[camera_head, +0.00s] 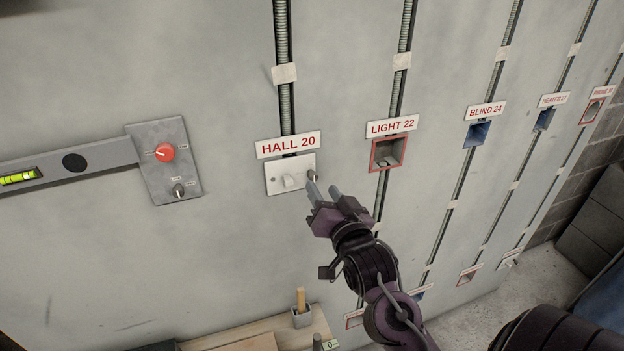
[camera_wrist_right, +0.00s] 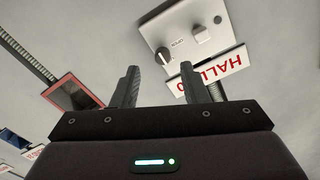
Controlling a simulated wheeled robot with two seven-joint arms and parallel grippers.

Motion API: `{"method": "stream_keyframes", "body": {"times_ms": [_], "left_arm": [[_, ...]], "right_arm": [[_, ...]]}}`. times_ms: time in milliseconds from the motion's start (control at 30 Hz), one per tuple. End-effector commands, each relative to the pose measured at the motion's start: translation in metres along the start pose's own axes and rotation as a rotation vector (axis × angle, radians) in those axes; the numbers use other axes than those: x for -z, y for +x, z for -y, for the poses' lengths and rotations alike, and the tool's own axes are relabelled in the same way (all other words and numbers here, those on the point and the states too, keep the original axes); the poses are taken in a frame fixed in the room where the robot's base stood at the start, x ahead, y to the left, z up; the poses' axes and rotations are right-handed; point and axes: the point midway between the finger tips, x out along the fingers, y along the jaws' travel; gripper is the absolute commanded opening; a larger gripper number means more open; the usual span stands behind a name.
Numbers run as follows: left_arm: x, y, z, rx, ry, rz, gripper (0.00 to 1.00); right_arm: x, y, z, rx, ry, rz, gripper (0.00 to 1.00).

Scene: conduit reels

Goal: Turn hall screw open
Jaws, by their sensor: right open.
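The hall plate (camera_head: 276,182) is a white wall plate under the HALL 20 label (camera_head: 288,144). In the right wrist view the plate (camera_wrist_right: 203,35) is upside down, and the screw (camera_wrist_right: 163,56) is a dark knob with a pale line beside the word OPEN. My right gripper (camera_head: 322,187) is open just in front of the plate's right end. In the right wrist view its fingers (camera_wrist_right: 160,76) show on either side below the screw, with nothing between them. My left gripper is out of view.
A grey panel with a red knob (camera_head: 165,152) and a spirit level (camera_head: 70,163) are on the wall to the left. The LIGHT 22 box (camera_head: 374,166) is to the right. Conduits run up the wall. A bench (camera_head: 255,335) with a wooden-handled tool stands below.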

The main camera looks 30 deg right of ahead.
Motion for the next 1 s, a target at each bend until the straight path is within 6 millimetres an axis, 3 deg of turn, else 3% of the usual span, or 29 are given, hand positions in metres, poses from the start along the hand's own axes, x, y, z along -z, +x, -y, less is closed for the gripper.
{"method": "stream_keyframes", "body": {"times_ms": [100,300,633,933,1000], "left_arm": [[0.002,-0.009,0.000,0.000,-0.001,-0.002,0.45],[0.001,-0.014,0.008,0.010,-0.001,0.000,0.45],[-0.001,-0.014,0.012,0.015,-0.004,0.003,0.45],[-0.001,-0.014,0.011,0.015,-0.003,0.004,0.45],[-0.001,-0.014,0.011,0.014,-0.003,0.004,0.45]], "right_arm": [[0.003,0.019,0.002,0.000,0.000,-0.002,0.40],[0.001,0.039,0.001,0.000,0.000,0.001,0.40],[-0.001,0.042,0.000,0.000,0.000,0.001,0.39],[-0.001,0.042,0.000,0.000,0.000,0.001,0.00],[-0.001,0.042,0.000,0.000,0.000,0.001,0.00]]}}
